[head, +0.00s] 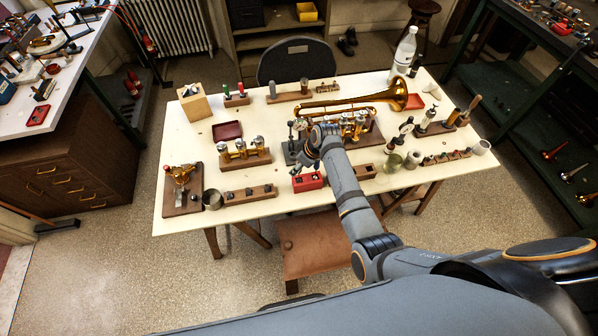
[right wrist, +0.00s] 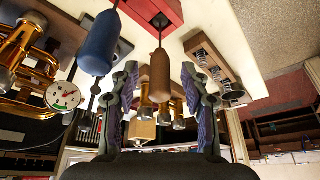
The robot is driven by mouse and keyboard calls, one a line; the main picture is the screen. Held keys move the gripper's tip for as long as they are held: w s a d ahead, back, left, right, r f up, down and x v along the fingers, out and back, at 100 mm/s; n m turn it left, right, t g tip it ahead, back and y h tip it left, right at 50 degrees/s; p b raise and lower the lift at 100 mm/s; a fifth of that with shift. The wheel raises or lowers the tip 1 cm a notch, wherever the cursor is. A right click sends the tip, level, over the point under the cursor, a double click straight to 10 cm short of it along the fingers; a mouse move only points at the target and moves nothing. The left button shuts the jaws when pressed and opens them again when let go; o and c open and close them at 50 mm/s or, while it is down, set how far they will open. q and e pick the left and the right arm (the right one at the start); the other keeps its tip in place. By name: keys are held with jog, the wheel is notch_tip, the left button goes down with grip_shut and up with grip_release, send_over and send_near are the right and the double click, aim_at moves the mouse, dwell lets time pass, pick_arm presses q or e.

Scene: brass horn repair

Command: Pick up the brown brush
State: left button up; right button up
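In the right wrist view a brown tool with a rounded wooden handle (right wrist: 160,76), probably the brown brush, has its dark thin end at a red block (right wrist: 150,10). Its bristles cannot be made out. My right gripper (right wrist: 160,88) is open, one finger on each side of the handle in the picture, with gaps on both sides. A blue-handled tool (right wrist: 97,45) is beside it, to the left of the left finger. In the head view my right gripper (head: 308,158) is over the middle of the table near the red block (head: 308,182). My left gripper is not in view.
A brass trumpet (head: 350,103) lies behind my right gripper on the cream table (head: 180,145). A valve block (head: 243,152) stands to its left, and wooden tool holders (head: 250,193) line the front. The table's left part has bare patches.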

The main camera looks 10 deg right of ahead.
grip_shut()
notch_tip(320, 180, up, 9)
jog(key=shift+r+b, duration=0.1)
jog(key=shift+b, duration=0.85)
jog(key=shift+r, duration=0.45)
jog(key=shift+f, duration=0.1)
